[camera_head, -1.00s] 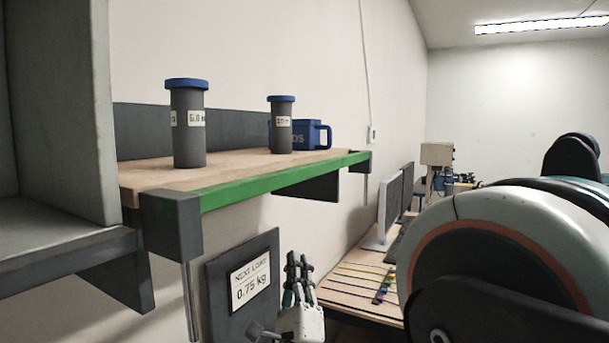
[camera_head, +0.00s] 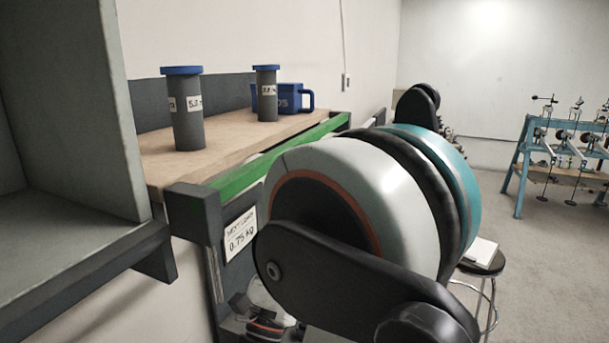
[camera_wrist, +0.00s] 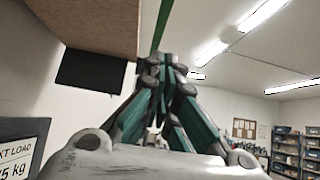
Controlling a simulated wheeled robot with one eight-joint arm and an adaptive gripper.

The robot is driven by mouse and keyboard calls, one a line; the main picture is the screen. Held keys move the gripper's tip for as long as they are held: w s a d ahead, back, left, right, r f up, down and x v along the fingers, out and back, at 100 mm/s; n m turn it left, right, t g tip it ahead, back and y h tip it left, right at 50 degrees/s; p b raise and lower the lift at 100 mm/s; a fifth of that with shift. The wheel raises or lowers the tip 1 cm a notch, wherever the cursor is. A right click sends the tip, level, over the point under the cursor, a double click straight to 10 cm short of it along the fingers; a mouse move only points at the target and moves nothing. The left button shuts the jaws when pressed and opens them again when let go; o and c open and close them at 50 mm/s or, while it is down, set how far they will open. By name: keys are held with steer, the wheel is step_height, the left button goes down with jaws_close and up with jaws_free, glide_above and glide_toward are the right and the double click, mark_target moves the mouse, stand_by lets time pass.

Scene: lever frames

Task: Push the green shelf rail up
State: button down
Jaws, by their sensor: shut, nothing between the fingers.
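The green shelf rail (camera_head: 262,170) runs along the front of a wooden shelf (camera_head: 225,135), with a dark block (camera_head: 194,212) at its near end. My arm hides part of its lower side. In the wrist view the rail (camera_wrist: 161,25) is a thin green strip beside the shelf's underside (camera_wrist: 95,22). My gripper (camera_wrist: 168,62) shows there with its fingertips together and empty, pointing up toward the rail. The strip meets the fingertips in the picture; I cannot tell whether they touch. My arm hides the gripper in the head view.
Two dark canisters with blue lids (camera_head: 187,110) (camera_head: 266,95) and a blue mug (camera_head: 292,98) stand on the shelf. A "0.75 kg" sign (camera_head: 241,235) hangs below. A grey cabinet (camera_head: 70,110) stands at left. A stool (camera_head: 484,265) and blue bench (camera_head: 525,165) are at right.

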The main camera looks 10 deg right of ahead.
mark_target(307, 134)
steer(key=s+a+r+p+x, duration=0.1)
steer(key=p+x, duration=0.5)
steer(key=x, duration=0.6)
steer(key=shift+r, duration=0.8)
steer(key=shift+s+d, duration=0.1)
step_height(307, 134, up, 8)
steer(key=p, duration=0.4)
steer(key=shift+r, duration=0.15)
